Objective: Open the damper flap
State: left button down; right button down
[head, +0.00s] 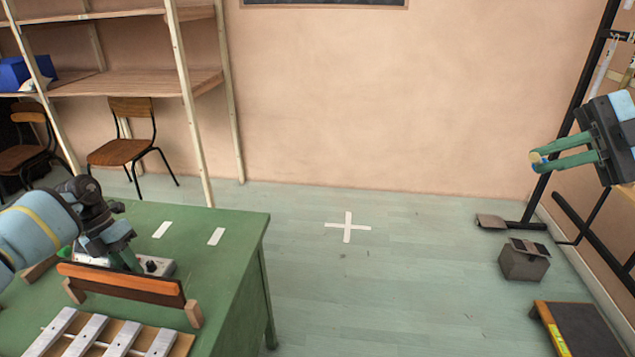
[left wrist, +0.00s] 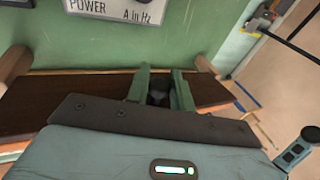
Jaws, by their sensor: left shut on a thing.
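The damper flap appears to be the long board (head: 120,283) with an orange upper face and dark front, held between short wooden posts on the green table (head: 235,240). In the left wrist view it is a dark brown board (left wrist: 70,92). My left gripper (head: 130,265) reaches down behind the board in the head view. In the wrist view its green fingers (left wrist: 160,88) are shut on a small dark part of the flap, mostly hidden between them. My right gripper (head: 537,158) hangs far right, away from the table; its finger gap is unclear.
A white device (head: 157,266) with a knob stands behind the flap; its POWER label (left wrist: 115,10) shows in the wrist view. Metal chime bars (head: 92,338) lie in front. A grey box (head: 523,263) and dark platform (head: 583,328) are at right. The middle floor is clear.

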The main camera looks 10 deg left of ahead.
dwell(0.3)
pick_arm(q)
jog(key=c, duration=1.3)
grip_release()
jog(key=shift+o, duration=0.2)
jog(key=b+v, duration=0.2)
jog(key=v, duration=1)
jog(key=shift+b, duration=0.3)
pick_arm(e)
jog(key=shift+w+f, duration=0.2)
jog(key=shift+f, duration=0.75)
jog(key=shift+w+f, duration=0.15)
jog(key=shift+f, duration=0.85)
jog(key=shift+w+f, duration=0.2)
jog(key=shift+f, duration=0.75)
pick_arm(q)
jog(key=shift+w+f, duration=0.1)
jog(key=shift+f, duration=0.05)
